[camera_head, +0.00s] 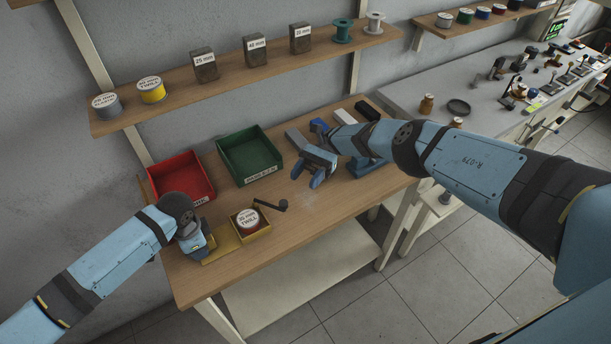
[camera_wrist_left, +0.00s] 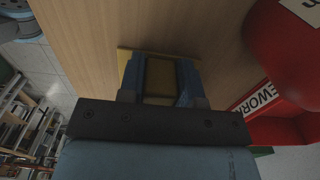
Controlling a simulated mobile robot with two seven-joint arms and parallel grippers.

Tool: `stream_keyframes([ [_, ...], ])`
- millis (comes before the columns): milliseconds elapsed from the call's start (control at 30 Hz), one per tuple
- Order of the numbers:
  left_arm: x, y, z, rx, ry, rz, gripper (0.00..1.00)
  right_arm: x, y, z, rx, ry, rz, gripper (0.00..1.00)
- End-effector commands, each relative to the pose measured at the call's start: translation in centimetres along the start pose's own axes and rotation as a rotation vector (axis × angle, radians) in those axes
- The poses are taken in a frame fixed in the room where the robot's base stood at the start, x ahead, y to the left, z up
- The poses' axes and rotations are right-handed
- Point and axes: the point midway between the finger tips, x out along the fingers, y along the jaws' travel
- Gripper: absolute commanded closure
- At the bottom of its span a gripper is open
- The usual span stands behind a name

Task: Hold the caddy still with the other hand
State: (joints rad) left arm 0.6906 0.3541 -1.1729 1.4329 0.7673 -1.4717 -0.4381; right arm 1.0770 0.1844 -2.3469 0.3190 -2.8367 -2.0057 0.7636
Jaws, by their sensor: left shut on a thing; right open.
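The yellow caddy (camera_head: 222,249) stands on the wooden bench near its front left, with a spool labelled 30 mm twill (camera_head: 248,220) in its box part. My left gripper (camera_head: 207,246) is shut on the caddy's left end. In the left wrist view, the left fingers (camera_wrist_left: 160,80) close on a yellow part of the caddy (camera_wrist_left: 160,76) from both sides. My right gripper (camera_head: 308,174) is open and empty above the bench, right of the caddy and apart from it. The left fingertips are partly hidden in the head view.
A red bin (camera_head: 181,178) and a green bin (camera_head: 249,154) stand behind the caddy. A black crank-like piece (camera_head: 271,205) lies at the caddy's right. Grey (camera_head: 297,138) and black (camera_head: 367,110) blocks are at the back. The bench's front right is clear. A shelf (camera_head: 220,88) runs above.

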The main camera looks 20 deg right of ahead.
Motion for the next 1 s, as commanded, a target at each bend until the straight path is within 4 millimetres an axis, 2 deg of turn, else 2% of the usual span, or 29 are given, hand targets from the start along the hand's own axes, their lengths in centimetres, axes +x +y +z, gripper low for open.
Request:
stream_keyframes([
  [233,-0.1,0.0,0.0,0.000,0.001,-0.001,0.97,0.0,0.0,0.0,0.000,0.000,0.000,0.50],
  [267,-0.1,0.0,0.0,0.000,0.001,-0.001,0.64,0.0,0.0,0.0,0.000,0.000,0.000,0.50],
  [367,-0.1,0.0,0.0,0.000,0.001,-0.001,0.41,0.0,0.0,0.0,0.000,0.000,0.000,0.50],
  [400,-0.1,0.0,0.0,0.000,0.001,-0.001,0.39,0.0,0.0,0.0,0.000,0.000,0.000,0.50],
  [733,-0.6,0.0,0.0,0.000,0.001,-0.001,0.39,0.1,0.0,0.0,0.000,0.000,0.000,0.50],
  [867,-2.4,-0.1,-0.1,0.001,0.003,-0.002,0.39,0.1,0.0,0.0,0.000,0.000,0.000,0.50],
  [1000,-5.4,-0.1,0.0,0.002,0.003,-0.004,0.39,0.1,0.0,0.0,0.000,0.000,0.000,0.50],
])
